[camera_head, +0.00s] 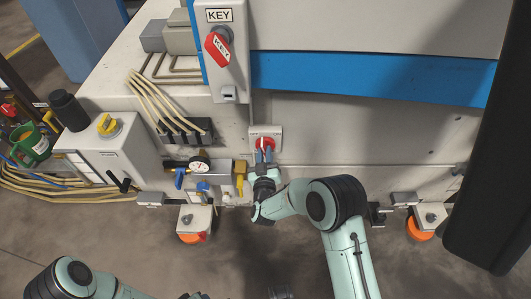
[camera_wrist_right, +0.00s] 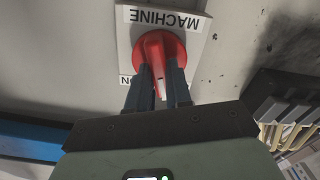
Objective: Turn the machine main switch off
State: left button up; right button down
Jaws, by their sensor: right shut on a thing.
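The machine main switch is a red rotary knob (camera_head: 264,142) on a pale square plate (camera_head: 277,131) on the machine's front wall. In the right wrist view the red knob (camera_wrist_right: 152,44) sits under a "MACHINE" label that appears upside down, with "ON" partly visible at lower left. My right gripper (camera_head: 264,156) is shut on the knob's handle, one finger on each side; the fingers also show in the right wrist view (camera_wrist_right: 158,82). They hide part of the handle. A white mark shows between them. Of my left arm only links show at the bottom left; its gripper is out of frame.
A key box with a red key switch (camera_head: 217,48) is above. A pressure gauge (camera_head: 200,163) and valves with blue and yellow handles are left of my gripper. The wall right of the switch is largely clear.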

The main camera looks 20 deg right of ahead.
pick_arm(q)
jog(key=shift+g+h, duration=0.3)
jog(key=shift+g, duration=0.2)
jog(key=s, duration=0.1)
jog(key=s+d+r+p, duration=0.1)
jog(key=s+r, duration=0.1)
jog(key=shift+d+r+p, duration=0.1)
jog(key=shift+d+p, duration=0.2)
jog(key=shift+p, duration=0.1)
pick_arm(e)
jog(key=n, duration=0.5)
jog(key=shift+f, duration=0.1)
pick_arm(q)
jog(key=shift+s, duration=0.15)
pick_arm(e)
jog(key=shift+n, duration=0.3)
jog(key=c, duration=1)
grip_release()
jog(key=shift+c, duration=0.2)
pick_arm(q)
jog(key=s+r+p, duration=0.1)
jog(key=s+d+r+p, duration=0.1)
jog(key=shift+s+d+r+g, duration=0.1)
jog(key=shift+s+d+g, duration=0.1)
jog(key=shift+s+g, duration=0.2)
pick_arm(e)
jog(key=v, duration=1.3)
jog(key=shift+s, duration=0.25)
jog(key=shift+a, duration=0.1)
